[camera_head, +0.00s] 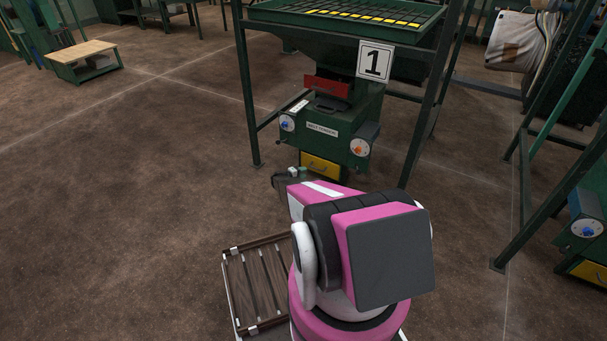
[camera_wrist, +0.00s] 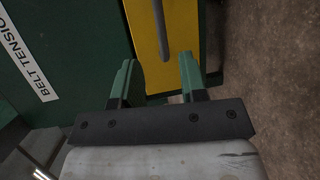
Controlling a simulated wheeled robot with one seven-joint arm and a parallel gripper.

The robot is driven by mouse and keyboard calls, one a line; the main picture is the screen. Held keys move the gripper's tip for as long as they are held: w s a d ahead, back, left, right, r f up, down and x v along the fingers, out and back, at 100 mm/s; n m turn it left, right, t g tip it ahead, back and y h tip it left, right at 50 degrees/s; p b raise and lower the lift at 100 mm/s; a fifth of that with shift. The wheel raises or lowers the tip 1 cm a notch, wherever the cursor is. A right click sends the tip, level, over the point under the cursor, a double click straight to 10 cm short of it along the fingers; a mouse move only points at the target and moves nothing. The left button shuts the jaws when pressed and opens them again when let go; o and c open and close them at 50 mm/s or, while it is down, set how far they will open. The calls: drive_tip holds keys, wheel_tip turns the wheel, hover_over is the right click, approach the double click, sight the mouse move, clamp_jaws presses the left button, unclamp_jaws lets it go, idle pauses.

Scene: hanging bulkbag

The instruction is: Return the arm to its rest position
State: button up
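My gripper (camera_wrist: 158,75) shows in the wrist view with its two green fingers spread apart and nothing held between them. Ahead of the fingers is a yellow drawer front (camera_wrist: 178,40) with a dark bar handle, which lines up with the gap; I cannot tell how far off it is. In the head view my arm reaches forward from the lower middle, and my gripper (camera_head: 290,173) is low in front of the green machine (camera_head: 335,115), close to its yellow drawer (camera_head: 319,166). My arm partly hides the gripper there.
The machine stands under a green frame with a "1" sign (camera_head: 375,61). Another green frame with a similar machine (camera_head: 583,232) is at the right. A slatted rack (camera_head: 258,285) is beside my arm at lower left. Open brown floor (camera_head: 120,200) lies to the left.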

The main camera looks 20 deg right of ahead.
drive_tip(key=s+a+r+m+g+y, duration=0.2)
drive_tip(key=s+a+r+y, duration=0.15)
drive_tip(key=s+r, duration=0.55)
drive_tip(key=s+a+r+m+g+y, duration=0.15)
drive_tip(key=s+a+r, duration=0.25)
drive_tip(key=s+r, duration=0.55)
drive_tip(key=s+a+r+y, duration=1)
drive_tip(key=s+a+r, duration=0.9)
drive_tip(key=s+r, duration=0.3)
drive_tip(key=shift+s+r+g, duration=0.25)
drive_tip(key=shift+s+g, duration=0.1)
drive_tip(key=shift+s, duration=0.05)
